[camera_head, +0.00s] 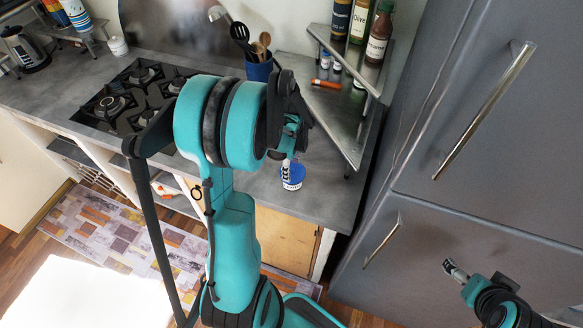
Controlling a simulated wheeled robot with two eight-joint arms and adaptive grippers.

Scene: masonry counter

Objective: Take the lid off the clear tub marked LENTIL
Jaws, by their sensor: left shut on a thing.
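A small round tub (291,185) with a white label stands on the grey counter, near its front edge. The print on the label is too small to read. A blue lid (298,170) shows at its top. My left gripper (287,168) comes down from above at the tub's upper left side and is shut on the lid. Its wrist hides part of the gripper. I cannot tell whether the lid is apart from the tub. My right gripper (452,268) is at the lower right, in front of the fridge, far from the tub; its fingers are too small to judge.
A metal corner shelf (342,128) with bottles (379,38) stands right of the tub, beside the grey fridge (480,130). A utensil pot (259,70) is behind my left arm. A gas hob (125,100) lies left. Counter around the tub is clear.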

